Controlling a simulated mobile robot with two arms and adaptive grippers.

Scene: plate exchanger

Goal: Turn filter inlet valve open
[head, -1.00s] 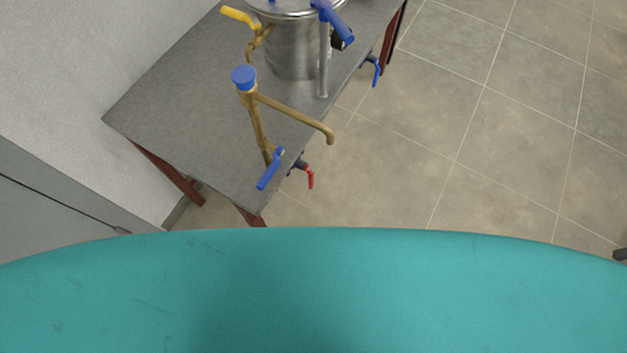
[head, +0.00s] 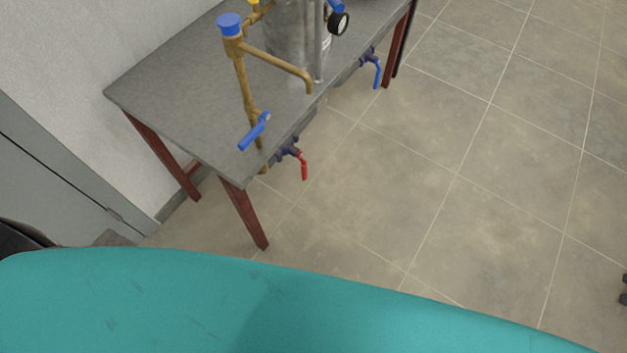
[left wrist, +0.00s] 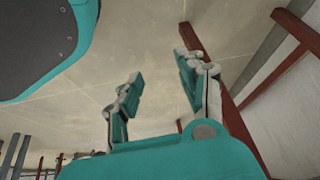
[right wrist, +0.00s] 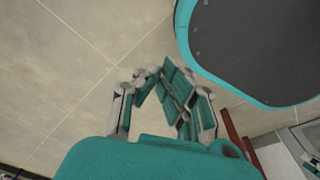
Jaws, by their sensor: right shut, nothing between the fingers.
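A steel vessel (head: 283,35) stands on a grey table with brass piping in the head view. A blue lever (head: 254,133) sits low on the brass pipe (head: 244,85) at the near table edge. A red lever (head: 303,166) hangs below it, and another blue lever (head: 376,73) hangs farther along the edge. A yellow handle (head: 253,3) and a blue handle (head: 336,6) are cut by the top edge. I cannot tell which is the filter inlet valve. My left gripper (left wrist: 155,75) is open and empty. My right gripper (right wrist: 160,75) is shut and empty. Neither gripper shows in the head view.
The grey tabletop (head: 165,90) stands on red-brown legs (head: 245,215) against a white wall (head: 90,45). A grey door (head: 60,185) is at the left. A black-and-white gauge (head: 338,23) is beside the vessel.

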